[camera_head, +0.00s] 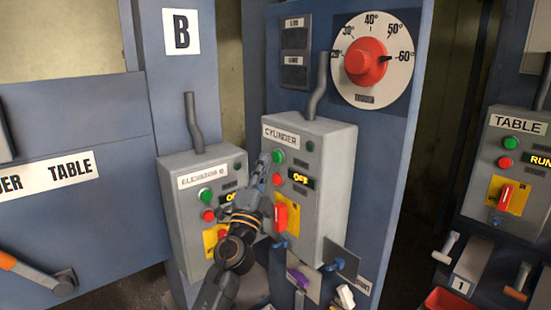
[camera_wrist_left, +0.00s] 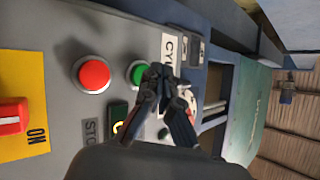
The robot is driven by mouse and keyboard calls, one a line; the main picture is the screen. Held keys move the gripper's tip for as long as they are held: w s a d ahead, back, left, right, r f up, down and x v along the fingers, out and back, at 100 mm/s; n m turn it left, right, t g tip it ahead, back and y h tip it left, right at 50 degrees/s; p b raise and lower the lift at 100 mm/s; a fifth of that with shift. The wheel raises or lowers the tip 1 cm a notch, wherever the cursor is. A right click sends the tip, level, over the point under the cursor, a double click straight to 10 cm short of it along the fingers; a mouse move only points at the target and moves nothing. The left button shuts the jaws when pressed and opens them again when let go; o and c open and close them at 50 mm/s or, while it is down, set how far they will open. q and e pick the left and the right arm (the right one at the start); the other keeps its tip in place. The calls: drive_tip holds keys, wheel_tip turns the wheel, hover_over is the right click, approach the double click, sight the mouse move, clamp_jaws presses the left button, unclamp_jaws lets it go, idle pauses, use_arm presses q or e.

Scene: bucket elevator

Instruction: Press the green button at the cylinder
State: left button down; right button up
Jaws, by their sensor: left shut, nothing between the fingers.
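The cylinder control box (camera_head: 325,165) is grey, with a CYLINDER label at its top. Its green button (camera_head: 278,156) sits above a red button (camera_head: 275,180). A small display beside them reads OFF. My left gripper (camera_head: 262,165) is shut and empty, its tips just left of the green button in the head view. In the left wrist view, the shut fingertips (camera_wrist_left: 160,72) overlap the right edge of the green button (camera_wrist_left: 135,73), and the red button (camera_wrist_left: 93,74) is clear of them. I cannot tell whether the tips touch the green button. My right gripper is not in view.
The elevator box (camera_head: 175,170), with its own green and red buttons, stands close on the left, partly behind my arm. A red rotary switch (camera_head: 281,215) sits low on the cylinder box. A dial with a red knob (camera_head: 365,63) is above. The table box (camera_head: 510,160) stands at right.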

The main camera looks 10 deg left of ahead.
use_arm(q)
drive_tip(key=shift+w, duration=0.1)
idle(0.6)
drive_tip(key=shift+w+d+b, duration=0.3)
drive_tip(key=shift+b, duration=0.05)
drive_tip(key=shift+w+d+b, duration=0.3)
drive_tip(key=shift+w+b, duration=0.05)
drive_tip(key=shift+b, duration=0.1)
idle(0.7)
drive_tip(key=shift+s+a, duration=0.1)
drive_tip(key=shift+s+a+p, duration=0.45)
drive_tip(key=shift+s+p, duration=0.1)
drive_tip(key=shift+s, duration=0.1)
drive_tip(key=s+a+p, duration=0.1)
drive_tip(key=s, duration=0.1)
drive_tip(key=s+a+p, duration=0.1)
drive_tip(key=s+a, duration=0.1)
idle(0.6)
